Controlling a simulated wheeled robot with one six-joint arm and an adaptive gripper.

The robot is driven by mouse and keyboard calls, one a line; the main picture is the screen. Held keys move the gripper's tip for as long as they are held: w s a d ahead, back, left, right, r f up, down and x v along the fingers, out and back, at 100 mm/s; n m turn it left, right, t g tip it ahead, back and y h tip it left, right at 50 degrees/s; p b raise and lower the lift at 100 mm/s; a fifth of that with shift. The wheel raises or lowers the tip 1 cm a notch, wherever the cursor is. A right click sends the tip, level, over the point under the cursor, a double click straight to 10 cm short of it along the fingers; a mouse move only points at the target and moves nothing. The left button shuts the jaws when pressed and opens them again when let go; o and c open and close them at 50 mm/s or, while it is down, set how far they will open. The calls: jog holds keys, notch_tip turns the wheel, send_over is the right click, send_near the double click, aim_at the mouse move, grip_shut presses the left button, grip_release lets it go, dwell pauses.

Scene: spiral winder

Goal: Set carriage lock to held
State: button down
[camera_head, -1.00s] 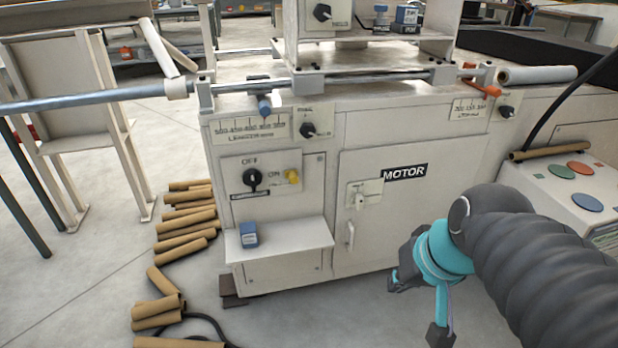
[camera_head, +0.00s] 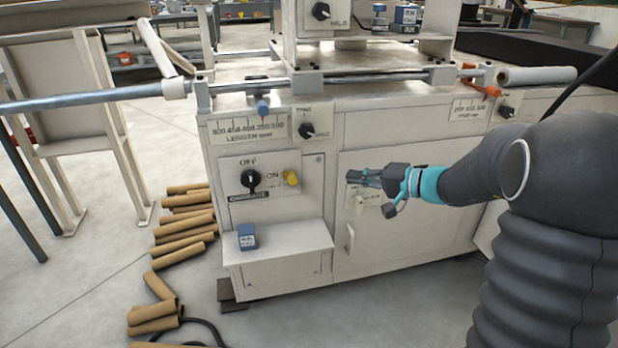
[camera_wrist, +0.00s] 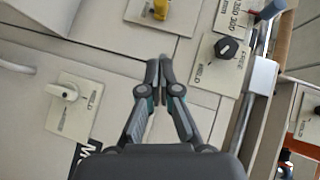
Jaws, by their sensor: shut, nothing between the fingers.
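My gripper (camera_head: 352,177) is shut and empty, in front of the motor cabinet door. In the wrist view its fingertips (camera_wrist: 163,62) point between two switch plates. One is a black knob (camera_wrist: 226,47) on a plate lettered FREE and HELD, beside the length scale; the head view shows this knob (camera_head: 306,130) too. The other is a white turn-knob (camera_wrist: 70,92) on a plate marked HELD. My gripper partly hides that plate in the head view. Another black knob (camera_head: 321,11) with a HELD label is higher up. No legible label tells me which is the carriage lock.
An OFF/ON black knob (camera_head: 250,178) and a yellow knob (camera_head: 291,177) share a lower panel. A blue box (camera_head: 247,236) stands on a small shelf (camera_head: 290,243). The door handle (camera_head: 349,238) sticks out. Cardboard tubes (camera_head: 180,238) lie on the floor at left.

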jog(key=shift+w+d, duration=0.15)
jog(key=shift+w, duration=0.2)
send_near(296, 176)
jog(key=w+a, duration=0.2)
jog(key=w, duration=0.1)
jog(key=shift+s+a+f+p, duration=0.15)
jog(key=shift+a+p, duration=0.15)
jog(key=shift+a, duration=0.15)
jog(key=shift+a+f+p, duration=0.15)
jog(key=shift+a+p, duration=0.1)
jog(key=shift+a, duration=0.2)
jog(key=shift+s+a+f, duration=0.15)
jog(key=shift+a+f, duration=0.1)
jog(key=shift+a, duration=0.4)
jog(key=shift+f, duration=0.1)
